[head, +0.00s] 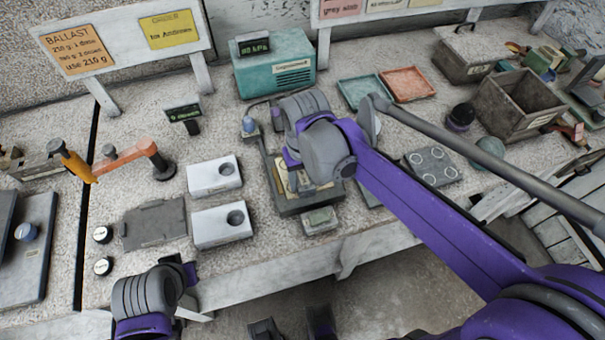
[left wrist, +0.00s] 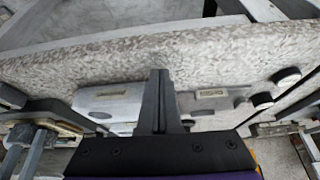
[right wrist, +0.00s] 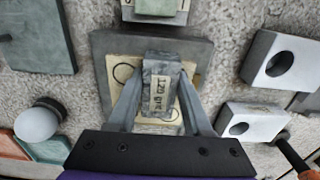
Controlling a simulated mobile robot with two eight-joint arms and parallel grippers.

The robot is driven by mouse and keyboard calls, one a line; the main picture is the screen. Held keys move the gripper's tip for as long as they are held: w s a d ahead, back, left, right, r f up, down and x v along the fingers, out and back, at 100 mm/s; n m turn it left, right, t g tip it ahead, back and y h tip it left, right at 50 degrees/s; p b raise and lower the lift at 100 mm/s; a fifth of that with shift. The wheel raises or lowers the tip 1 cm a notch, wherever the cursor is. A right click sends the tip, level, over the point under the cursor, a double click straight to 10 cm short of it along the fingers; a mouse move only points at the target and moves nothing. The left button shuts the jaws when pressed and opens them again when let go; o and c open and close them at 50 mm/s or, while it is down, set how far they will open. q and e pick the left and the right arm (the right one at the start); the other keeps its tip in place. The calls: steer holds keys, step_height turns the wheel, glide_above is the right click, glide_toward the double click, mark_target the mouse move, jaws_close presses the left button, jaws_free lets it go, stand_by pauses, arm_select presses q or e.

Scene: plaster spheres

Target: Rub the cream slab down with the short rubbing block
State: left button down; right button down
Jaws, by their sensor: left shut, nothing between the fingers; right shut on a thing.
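The cream slab (head: 283,178) lies in a grey bed (head: 308,207) on the bench, mostly hidden under my right arm in the head view. In the right wrist view the slab (right wrist: 122,72) shows drawn circles. My right gripper (right wrist: 160,105) is shut on the short rubbing block (right wrist: 162,72), a grey block with a "120 grit" label. The block is over the slab; whether it touches the slab is not clear. My left gripper (left wrist: 158,85) is shut and empty, by the front edge of the bench.
Two white blocks with round holes (head: 214,176) (head: 222,223) stand left of the bed. A teal machine (head: 275,65) is behind, with shallow trays (head: 407,84) and a grey crate (head: 515,103) to the right.

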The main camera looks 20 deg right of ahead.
steer(key=shift+w+r+p, duration=0.25)
steer(key=shift+w+r, duration=0.1)
steer(key=shift+w, duration=0.2)
steer(key=shift+w+r+p, duration=0.25)
steer(key=shift+w+r, duration=0.05)
steer(key=shift+w, duration=0.25)
steer(key=shift+w, duration=0.1)
steer(key=shift+w+a, duration=0.1)
steer(key=shift+w, duration=1.05)
steer(key=shift+s+f+b, duration=0.1)
steer(key=shift+f+b, duration=0.25)
steer(key=shift+f, duration=0.3)
stand_by(1.2)
